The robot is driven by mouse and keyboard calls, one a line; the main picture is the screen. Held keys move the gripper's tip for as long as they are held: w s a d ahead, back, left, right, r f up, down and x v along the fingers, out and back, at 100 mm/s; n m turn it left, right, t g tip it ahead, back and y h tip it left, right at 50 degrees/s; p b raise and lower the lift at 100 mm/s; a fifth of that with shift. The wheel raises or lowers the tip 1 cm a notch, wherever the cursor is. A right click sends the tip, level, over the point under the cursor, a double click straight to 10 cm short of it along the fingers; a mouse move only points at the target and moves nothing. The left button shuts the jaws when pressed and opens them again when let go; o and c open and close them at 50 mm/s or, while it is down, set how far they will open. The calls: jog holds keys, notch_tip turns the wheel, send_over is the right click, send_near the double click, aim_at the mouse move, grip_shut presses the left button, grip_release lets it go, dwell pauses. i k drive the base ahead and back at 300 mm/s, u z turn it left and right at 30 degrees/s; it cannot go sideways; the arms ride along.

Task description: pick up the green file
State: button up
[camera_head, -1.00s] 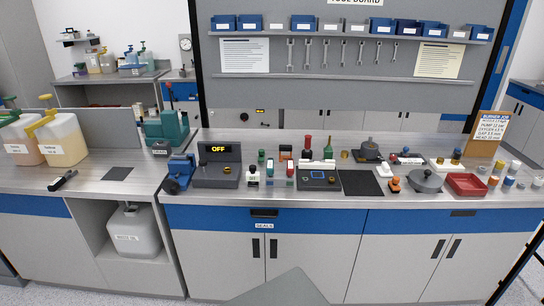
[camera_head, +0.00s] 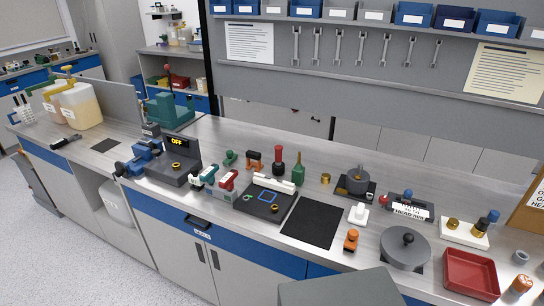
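A small upright green item (camera_head: 298,173) with a narrow top stands at the back of the bench, right of an upright red and black item (camera_head: 278,160). It may be the green file, but it is too small to tell for sure. Another small green item (camera_head: 231,157) is farther left, behind the red and green pieces. My gripper is not in view. A grey part at the bottom edge is probably mine.
A dark device with a blue-lit square (camera_head: 268,199) and a black mat (camera_head: 314,222) lie in front of the upright items. A round grey lidded dish (camera_head: 405,247) and a red tray (camera_head: 470,272) are at right. A box reading OFF (camera_head: 174,161) is at left.

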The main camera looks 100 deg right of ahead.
aim_at(232, 158)
jog(key=k, duration=0.55)
jog(key=z, duration=1.45)
jog(key=i, duration=1.65)
jog(key=u, duration=0.1)
